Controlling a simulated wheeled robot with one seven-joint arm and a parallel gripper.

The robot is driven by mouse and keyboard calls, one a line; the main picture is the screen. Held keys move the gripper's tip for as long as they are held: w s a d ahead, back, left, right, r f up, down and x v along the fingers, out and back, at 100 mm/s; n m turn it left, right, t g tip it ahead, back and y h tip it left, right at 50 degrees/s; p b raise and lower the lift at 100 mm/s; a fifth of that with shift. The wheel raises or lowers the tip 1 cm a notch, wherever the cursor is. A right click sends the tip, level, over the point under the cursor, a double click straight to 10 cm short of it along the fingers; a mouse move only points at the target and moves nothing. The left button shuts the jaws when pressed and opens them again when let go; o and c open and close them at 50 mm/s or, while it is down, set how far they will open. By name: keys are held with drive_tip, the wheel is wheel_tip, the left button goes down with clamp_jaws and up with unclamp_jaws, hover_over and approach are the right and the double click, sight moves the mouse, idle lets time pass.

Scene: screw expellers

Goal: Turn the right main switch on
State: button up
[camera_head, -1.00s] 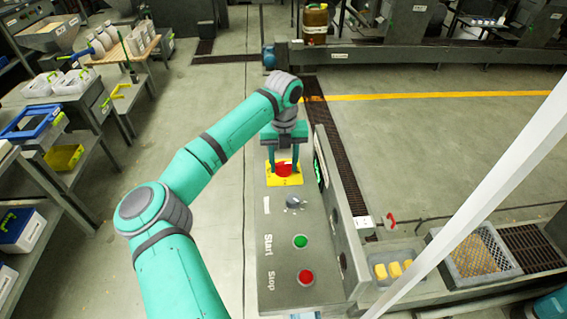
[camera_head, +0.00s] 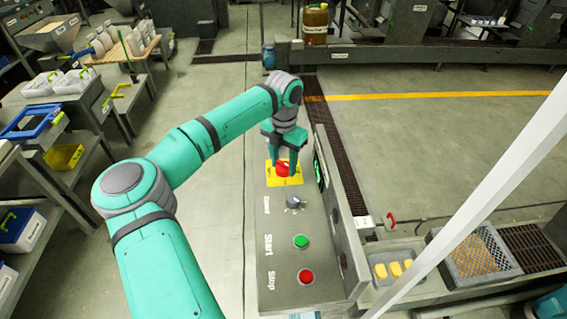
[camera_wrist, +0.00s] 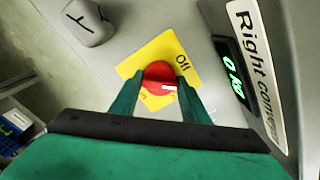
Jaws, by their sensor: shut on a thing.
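The right main switch (camera_head: 282,168) is a red rotary knob on a yellow plate (camera_head: 272,180) at the far end of the grey control panel. In the wrist view the red knob (camera_wrist: 158,76) shows a white mark pointing to the right, and the yellow plate reads "Off" at its upper right. Other lettering on the plate is partly hidden. My gripper (camera_wrist: 161,84) has its two green fingers on either side of the knob, shut on it. In the head view my gripper (camera_head: 284,165) comes down onto the knob from above.
The panel (camera_head: 270,225) also carries a grey speed knob (camera_head: 294,202), a green Start button (camera_head: 301,241) and a red Stop button (camera_head: 306,276). A raised wall with a green display (camera_wrist: 233,78) and a "Right conveyor" label stands close beside the switch.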

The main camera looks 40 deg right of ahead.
sight(283, 163)
drive_tip(key=m, duration=0.4)
drive_tip(key=shift+w+r+m, duration=0.1)
drive_tip(key=shift+m, duration=0.2)
drive_tip(key=m, duration=0.4)
drive_tip(key=shift+d+m, duration=0.1)
drive_tip(key=shift+m, duration=0.3)
drive_tip(key=o, duration=1.1)
drive_tip(key=shift+c, duration=0.2)
wheel_tip(283, 163, up, 11)
drive_tip(key=shift+f, duration=0.2)
